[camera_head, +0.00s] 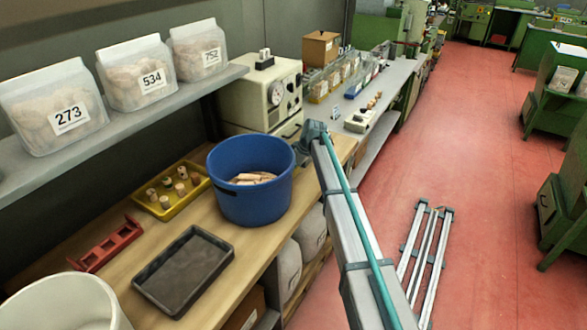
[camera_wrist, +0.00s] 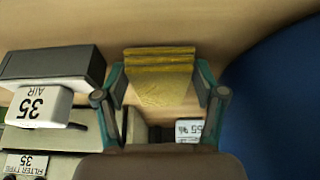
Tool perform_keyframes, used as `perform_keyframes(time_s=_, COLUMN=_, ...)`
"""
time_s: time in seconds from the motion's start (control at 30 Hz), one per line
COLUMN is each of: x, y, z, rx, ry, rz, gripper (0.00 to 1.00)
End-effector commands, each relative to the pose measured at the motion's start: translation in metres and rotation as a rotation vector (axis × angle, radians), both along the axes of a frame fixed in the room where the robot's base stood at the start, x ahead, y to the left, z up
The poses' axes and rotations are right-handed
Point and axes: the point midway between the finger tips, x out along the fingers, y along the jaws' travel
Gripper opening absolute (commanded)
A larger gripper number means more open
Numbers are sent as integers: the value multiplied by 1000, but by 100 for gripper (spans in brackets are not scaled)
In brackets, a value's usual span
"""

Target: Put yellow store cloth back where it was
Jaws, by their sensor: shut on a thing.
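The yellow cloth (camera_wrist: 160,88) shows in the wrist view as a folded, layered piece between the two fingers. My gripper (camera_wrist: 162,74) is shut on it, with a finger on each side. Tan wooden surface lies beyond the cloth; I cannot tell whether the cloth touches it. In the head view my arm reaches the bench between the blue bucket and the cream machine, and the fingers and cloth are hidden there.
A blue bucket (camera_head: 233,199) of cork pieces stands close by, also at right in the wrist view (camera_wrist: 285,100). The cream machine (camera_head: 248,104) stands behind. A yellow tray (camera_head: 157,213), red rack (camera_head: 108,245) and bare dark tray (camera_head: 184,270) lie on the bench.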

Motion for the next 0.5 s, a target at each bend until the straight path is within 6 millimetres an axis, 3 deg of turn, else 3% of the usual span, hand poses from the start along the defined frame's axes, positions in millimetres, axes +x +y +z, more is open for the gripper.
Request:
perform_keyframes(time_s=0.23, x=0, y=0, z=-5, rx=0, ry=0, rz=0, gripper=36)
perform_keyframes(time_s=0.27, x=0, y=0, z=-4, rx=0, ry=0, rz=0, gripper=73)
perform_keyframes(time_s=0.4, x=0, y=0, z=-3, rx=-1, ry=0, rz=0, gripper=95)
perform_keyframes(time_s=0.5, x=0, y=0, z=-3, rx=-1, ry=1, rz=-1, gripper=95)
